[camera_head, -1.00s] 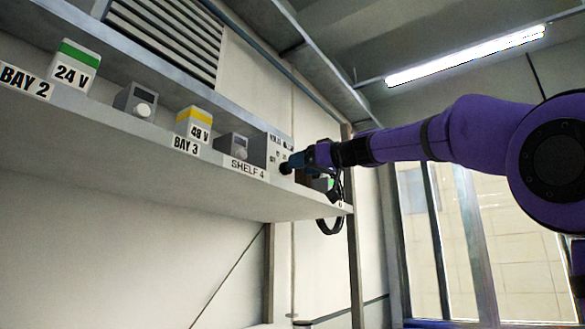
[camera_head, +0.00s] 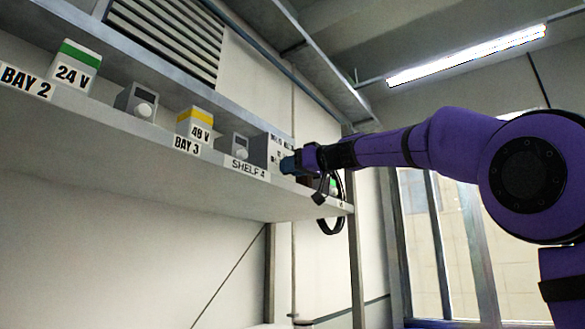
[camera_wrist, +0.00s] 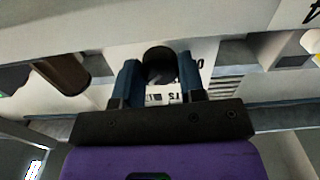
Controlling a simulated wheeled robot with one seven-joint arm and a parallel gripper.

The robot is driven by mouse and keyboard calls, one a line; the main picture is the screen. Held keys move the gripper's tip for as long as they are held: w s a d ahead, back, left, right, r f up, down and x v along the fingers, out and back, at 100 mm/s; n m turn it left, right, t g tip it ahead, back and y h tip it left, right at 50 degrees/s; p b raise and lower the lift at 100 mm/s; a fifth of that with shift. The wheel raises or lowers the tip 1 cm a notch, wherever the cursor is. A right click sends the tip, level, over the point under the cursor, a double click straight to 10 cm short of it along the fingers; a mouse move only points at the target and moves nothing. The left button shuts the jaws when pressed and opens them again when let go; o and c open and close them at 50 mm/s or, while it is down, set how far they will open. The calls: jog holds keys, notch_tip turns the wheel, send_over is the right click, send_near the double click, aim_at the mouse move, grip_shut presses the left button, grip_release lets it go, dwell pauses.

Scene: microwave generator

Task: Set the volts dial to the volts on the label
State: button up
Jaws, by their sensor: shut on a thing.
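The volts dial (camera_wrist: 160,64) is a dark round knob on a pale panel (camera_wrist: 205,47). In the wrist view it sits between the two blue fingers of my gripper (camera_wrist: 160,78), which is shut on it. Part of the printed lettering shows below the knob, upside down; the dial's setting cannot be read. In the head view my gripper (camera_head: 288,164) is against the front of the grey unit (camera_head: 263,150) near the shelf's right end and hides the dial. Boxes marked 24 V (camera_head: 75,66) and 48 V (camera_head: 195,125) stand on the shelf to the left.
The shelf edge carries signs BAY 2 (camera_head: 27,81), BAY 3 (camera_head: 186,145) and SHELF 4 (camera_head: 247,168). Space below the shelf is clear.

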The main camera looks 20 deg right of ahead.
jog(key=shift+m, duration=2.2)
jog(key=o, duration=0.9)
jog(key=v, duration=1)
jog(key=shift+s+d, duration=0.25)
jog(key=shift+s, duration=0.05)
jog(key=shift+f, duration=0.1)
